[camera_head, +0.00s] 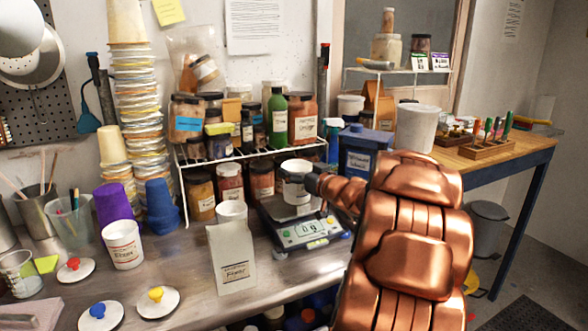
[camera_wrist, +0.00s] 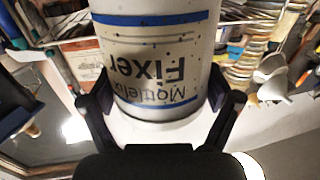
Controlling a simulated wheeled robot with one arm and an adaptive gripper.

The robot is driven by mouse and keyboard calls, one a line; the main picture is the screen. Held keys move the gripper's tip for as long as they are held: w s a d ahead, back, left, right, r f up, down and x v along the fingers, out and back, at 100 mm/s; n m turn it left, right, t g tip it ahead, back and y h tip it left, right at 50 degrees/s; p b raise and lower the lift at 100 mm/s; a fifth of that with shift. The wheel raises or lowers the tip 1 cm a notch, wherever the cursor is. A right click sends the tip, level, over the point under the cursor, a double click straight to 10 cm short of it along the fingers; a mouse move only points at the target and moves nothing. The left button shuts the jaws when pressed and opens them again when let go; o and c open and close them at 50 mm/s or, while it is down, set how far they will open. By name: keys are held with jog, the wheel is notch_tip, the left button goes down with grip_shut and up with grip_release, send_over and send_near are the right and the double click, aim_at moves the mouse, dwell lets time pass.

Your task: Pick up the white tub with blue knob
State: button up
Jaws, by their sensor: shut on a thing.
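A white tub (camera_head: 297,184) is between the fingers of my gripper (camera_head: 308,184), over the scale at the middle of the bench. In the wrist view the tub (camera_wrist: 150,62) fills the space between the two fingers, and my gripper (camera_wrist: 160,108) is shut on it. It has blue bands and upside-down print reading "Mottlefix Fixer". No blue knob shows on it. I cannot tell if its base touches the scale. A white lid with a blue knob (camera_head: 100,316) lies at the bench's front left.
The scale (camera_head: 308,231) is under the tub. A wire rack (camera_head: 250,152) with jars stands behind it. A paper bag (camera_head: 232,262) and a white cup (camera_head: 123,245) stand left. Lids with red (camera_head: 75,270) and yellow knobs (camera_head: 157,301) lie in front. A blue canister (camera_head: 362,153) is behind my arm.

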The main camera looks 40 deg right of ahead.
jog(key=s+a+r, duration=0.1)
jog(key=s+a, duration=0.4)
jog(key=s, duration=0.4)
jog(key=shift+a, duration=0.25)
jog(key=shift+s, duration=0.15)
